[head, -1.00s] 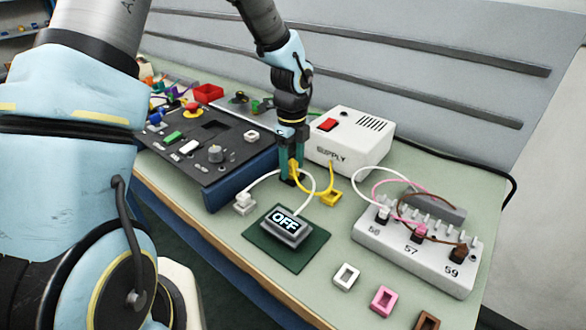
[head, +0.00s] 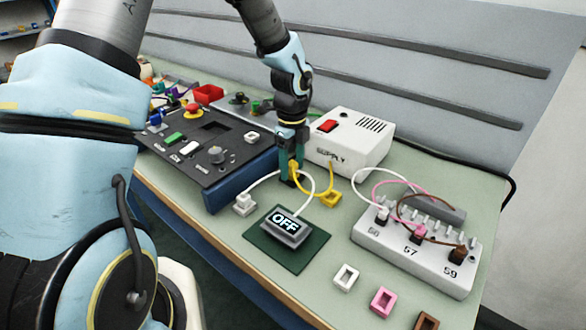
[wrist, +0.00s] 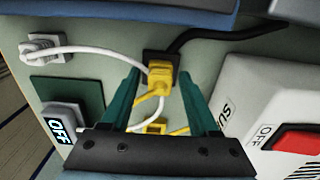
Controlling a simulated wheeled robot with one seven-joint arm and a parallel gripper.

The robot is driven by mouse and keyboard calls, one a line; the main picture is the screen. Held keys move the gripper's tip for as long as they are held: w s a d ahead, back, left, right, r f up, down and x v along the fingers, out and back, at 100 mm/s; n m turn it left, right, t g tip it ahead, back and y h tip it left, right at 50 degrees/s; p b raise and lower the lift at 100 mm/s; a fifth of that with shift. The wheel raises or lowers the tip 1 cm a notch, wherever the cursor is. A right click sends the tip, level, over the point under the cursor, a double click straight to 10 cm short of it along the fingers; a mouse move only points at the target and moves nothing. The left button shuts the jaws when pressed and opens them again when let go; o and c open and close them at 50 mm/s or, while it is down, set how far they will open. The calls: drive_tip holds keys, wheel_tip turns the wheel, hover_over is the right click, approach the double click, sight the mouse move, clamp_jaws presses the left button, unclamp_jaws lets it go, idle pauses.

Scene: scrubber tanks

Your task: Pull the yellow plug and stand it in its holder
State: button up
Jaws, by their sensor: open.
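The yellow plug (wrist: 160,78) sits at a black socket (wrist: 158,57) on the bench, with a yellow cable leading from it. In the head view the plug (head: 293,171) shows partly behind my gripper (head: 291,176). My gripper (wrist: 158,77) is open, its green fingers on either side of the plug. I cannot tell whether the fingers touch it. In the wrist view the holder (wrist: 157,126) is partly hidden by the gripper body and cable.
The white supply box (head: 350,140) with a red switch stands close on the right. The dark control panel (head: 205,150) is on the left. A display reading OFF (head: 286,224), a white plug (head: 244,203) and a white terminal block (head: 415,250) are nearer the front.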

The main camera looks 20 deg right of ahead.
sight(292, 163)
drive_tip(key=shift+c, duration=0.2)
idle(0.3)
clamp_jaws()
idle(1.0)
drive_tip(key=o, duration=0.7)
unclamp_jaws()
drive_tip(key=shift+c, duration=0.2)
drive_tip(key=shift+r, duration=0.1)
wheel_tip(292, 163, up, 11)
drive_tip(key=b, duration=0.1)
drive_tip(key=shift+f, duration=0.2)
drive_tip(key=shift+c, duration=0.2)
